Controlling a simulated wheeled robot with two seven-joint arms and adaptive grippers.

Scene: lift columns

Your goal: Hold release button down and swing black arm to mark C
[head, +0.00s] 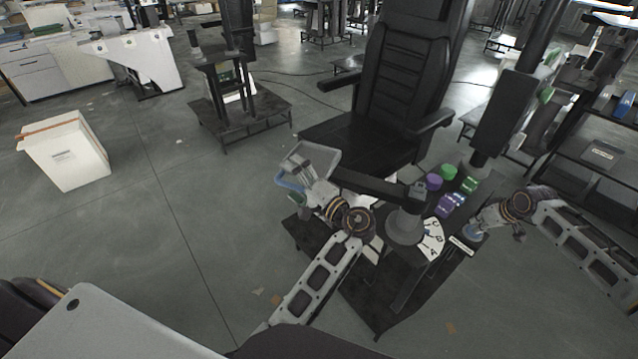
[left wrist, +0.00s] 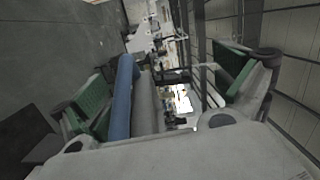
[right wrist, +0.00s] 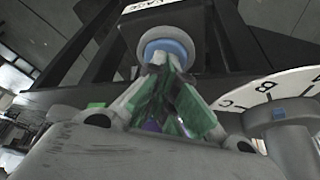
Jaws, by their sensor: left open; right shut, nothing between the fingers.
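The black arm (head: 375,184) reaches left from a grey post (head: 405,226). A blue bar (head: 291,182) shows near its outer end. My left gripper (head: 299,184) is open there; in the left wrist view the blue bar (left wrist: 122,98) lies between its spread fingers (left wrist: 165,85), nearer one finger. The white dial (head: 433,240) with letters lies beside the post; it also shows in the right wrist view (right wrist: 262,95). The release button (right wrist: 166,48) is a blue disc in a grey collar. My right gripper (right wrist: 170,72) is shut and empty, its tips at the button; contact is unclear.
Purple and green knobs (head: 434,181) and small blocks (head: 451,205) sit behind the dial. A black chair (head: 405,85) stands behind the black arm. A white box (head: 64,152) stands on the floor at left. The floor at front left is open.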

